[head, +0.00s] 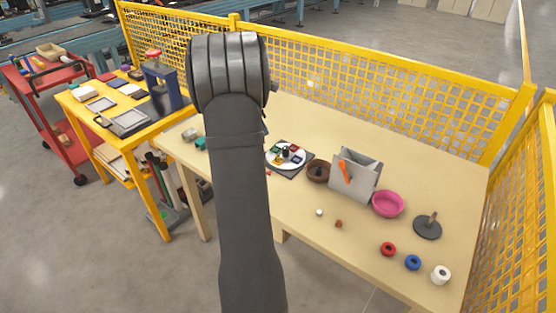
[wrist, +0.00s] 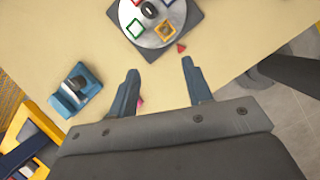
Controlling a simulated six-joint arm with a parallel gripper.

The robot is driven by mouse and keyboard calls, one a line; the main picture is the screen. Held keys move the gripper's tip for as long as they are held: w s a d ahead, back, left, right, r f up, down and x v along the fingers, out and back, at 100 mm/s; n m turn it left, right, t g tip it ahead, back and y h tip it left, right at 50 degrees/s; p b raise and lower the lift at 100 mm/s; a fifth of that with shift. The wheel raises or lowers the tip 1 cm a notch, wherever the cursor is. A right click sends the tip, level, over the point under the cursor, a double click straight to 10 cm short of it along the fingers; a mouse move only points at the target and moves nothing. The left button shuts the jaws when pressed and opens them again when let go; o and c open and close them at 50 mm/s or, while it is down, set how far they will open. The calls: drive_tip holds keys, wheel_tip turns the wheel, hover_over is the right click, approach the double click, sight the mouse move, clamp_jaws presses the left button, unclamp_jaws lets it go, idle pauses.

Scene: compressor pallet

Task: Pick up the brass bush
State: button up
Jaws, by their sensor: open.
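A small brown piece (head: 338,224) lies on the pale table in the head view, right of my arm. It may be the brass bush, but it is too small to tell. My gripper (wrist: 160,66) is open and empty in the wrist view, its two bluish fingers apart over the table. No brass bush can be made out between the fingers. A small red piece (wrist: 181,48) lies just beyond the right fingertip, and a bit of pink shows beside the left finger. In the head view my arm hides the gripper.
A round plate with coloured squares (head: 286,156) sits on a dark base. A brown bowl (head: 318,171), grey box (head: 355,175), pink bowl (head: 388,204) and dark disc with a post (head: 427,228) stand rightward. Red (head: 388,249), blue (head: 413,262) and white (head: 440,274) rolls are near the front. Yellow fencing borders the table.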

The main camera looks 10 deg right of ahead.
hover_over(278, 156)
drive_tip(key=a, duration=0.2)
drive_tip(key=shift+n, duration=0.3)
drive_tip(key=f, duration=1)
drive_tip(key=shift+s+d+f, duration=0.1)
drive_tip(key=shift+s, duration=0.2)
drive_tip(key=x, duration=0.5)
drive_tip(key=shift+s+f, duration=0.15)
drive_tip(key=shift+s, duration=0.05)
clamp_jaws()
